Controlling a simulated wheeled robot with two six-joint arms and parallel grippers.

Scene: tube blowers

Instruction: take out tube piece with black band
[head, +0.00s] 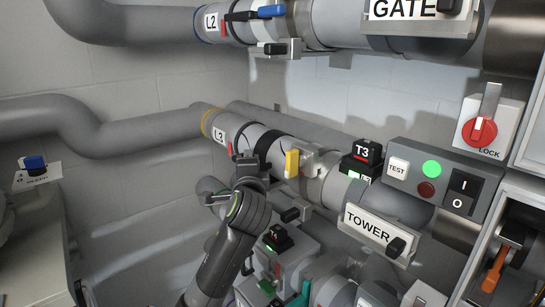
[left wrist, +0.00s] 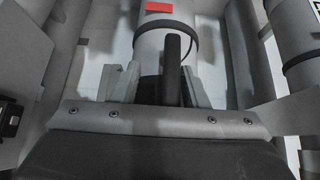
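My left gripper (head: 237,184) is just below this tube. In the left wrist view its two fingers (left wrist: 158,82) are apart, with a black handle (left wrist: 173,62) between them, closer to the right finger. Behind is a grey tube (left wrist: 160,42) with a red label. Contact with the handle cannot be told. My right gripper is not in view.
An upper pipe (head: 325,22) with a blue lever and a GATE sign runs above. To the right are the TOWER sign (head: 374,234), a test button box (head: 430,178) and a red LOCK switch (head: 479,131). More fittings crowd the space below right.

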